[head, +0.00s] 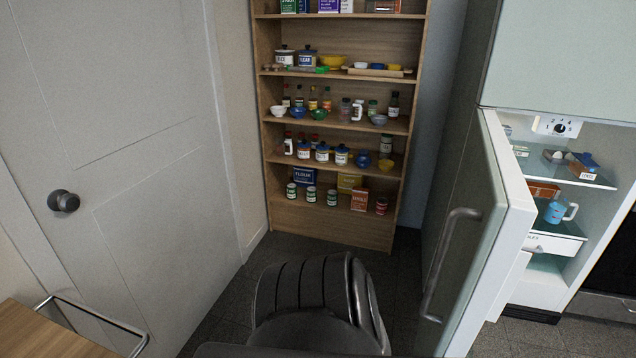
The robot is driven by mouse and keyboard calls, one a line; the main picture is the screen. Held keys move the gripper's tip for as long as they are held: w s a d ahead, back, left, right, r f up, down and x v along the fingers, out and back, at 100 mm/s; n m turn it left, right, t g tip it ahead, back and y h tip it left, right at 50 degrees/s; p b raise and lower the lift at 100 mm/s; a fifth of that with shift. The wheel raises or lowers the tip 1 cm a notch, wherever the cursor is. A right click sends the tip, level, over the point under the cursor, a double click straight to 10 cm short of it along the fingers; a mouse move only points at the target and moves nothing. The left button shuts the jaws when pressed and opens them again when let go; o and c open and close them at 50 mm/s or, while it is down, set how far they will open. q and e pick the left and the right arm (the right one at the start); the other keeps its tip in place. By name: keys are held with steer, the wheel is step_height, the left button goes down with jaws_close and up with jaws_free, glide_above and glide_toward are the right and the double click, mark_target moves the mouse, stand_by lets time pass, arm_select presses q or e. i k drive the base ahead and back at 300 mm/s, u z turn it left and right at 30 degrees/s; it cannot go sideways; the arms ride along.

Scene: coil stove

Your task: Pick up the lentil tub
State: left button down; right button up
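I cannot single out the lentil tub for certain. Neither of my grippers shows in the head view.
The fridge door (480,240) stands open, jutting into the room between the pantry shelf and the fridge interior. A blue pitcher (556,212) stands on a lower fridge shelf. A closed white door (115,150) is at left. A wooden surface (45,335) fills the lower left corner.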

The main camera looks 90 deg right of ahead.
mark_target(582, 172)
steer(key=z, duration=0.05)
steer(key=i, duration=0.35)
steer(key=z, duration=3.85)
